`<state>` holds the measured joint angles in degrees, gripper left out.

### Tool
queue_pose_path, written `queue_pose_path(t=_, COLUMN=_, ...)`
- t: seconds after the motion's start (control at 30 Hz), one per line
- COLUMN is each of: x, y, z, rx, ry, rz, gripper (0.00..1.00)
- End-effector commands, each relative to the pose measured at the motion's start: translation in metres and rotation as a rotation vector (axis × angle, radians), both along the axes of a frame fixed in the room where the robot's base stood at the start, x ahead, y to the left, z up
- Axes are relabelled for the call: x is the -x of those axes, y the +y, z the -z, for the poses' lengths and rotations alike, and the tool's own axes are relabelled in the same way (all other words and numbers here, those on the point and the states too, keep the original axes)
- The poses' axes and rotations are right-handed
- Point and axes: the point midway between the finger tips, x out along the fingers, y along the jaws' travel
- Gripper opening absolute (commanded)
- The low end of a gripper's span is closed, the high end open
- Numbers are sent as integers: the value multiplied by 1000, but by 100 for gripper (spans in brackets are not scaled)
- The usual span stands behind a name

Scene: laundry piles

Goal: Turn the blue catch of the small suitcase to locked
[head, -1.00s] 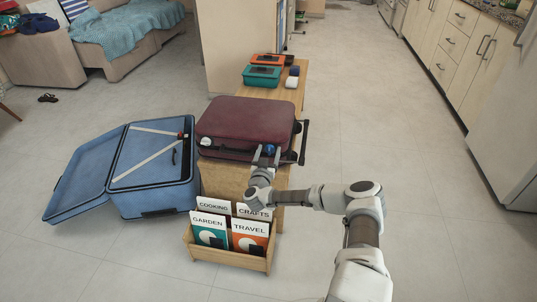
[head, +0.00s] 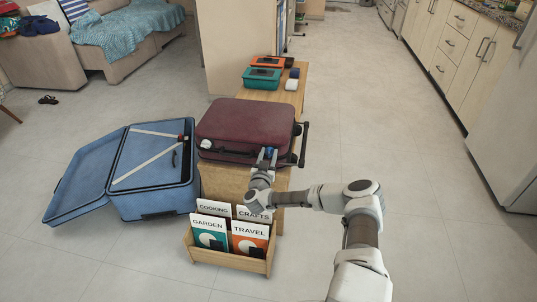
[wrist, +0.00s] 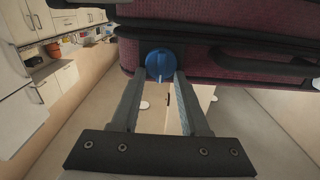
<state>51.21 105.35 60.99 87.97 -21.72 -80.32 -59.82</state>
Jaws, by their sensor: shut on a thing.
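The small maroon suitcase (head: 246,126) lies flat and closed on a wooden bench. Its round blue catch (wrist: 161,65) sits on the front seam, and a bit of it shows in the head view (head: 268,150). My gripper (head: 267,156) is at the front right of the suitcase. In the wrist view my gripper (wrist: 161,78) is shut on the blue catch, one fingertip on each side. The fingertips cover part of the catch, and I cannot read any lock marks on it.
A blue suitcase (head: 154,170) lies open on the floor at left. A wooden rack (head: 228,257) of books stands in front of the bench (head: 225,180). A teal box (head: 262,78) and an orange box (head: 267,60) are farther back. The floor at right is clear.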

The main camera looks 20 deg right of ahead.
Motion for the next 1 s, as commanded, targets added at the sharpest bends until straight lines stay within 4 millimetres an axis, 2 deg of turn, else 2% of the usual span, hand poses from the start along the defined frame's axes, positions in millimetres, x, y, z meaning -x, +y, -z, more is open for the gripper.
queue_pose_path(t=0.47, x=1, y=-1, z=-3, rx=-176, ry=-123, rz=-4, gripper=0)
queue_pose_path(t=1.0, x=5, y=-6, z=5, rx=-553, ry=-375, rz=-1, gripper=0)
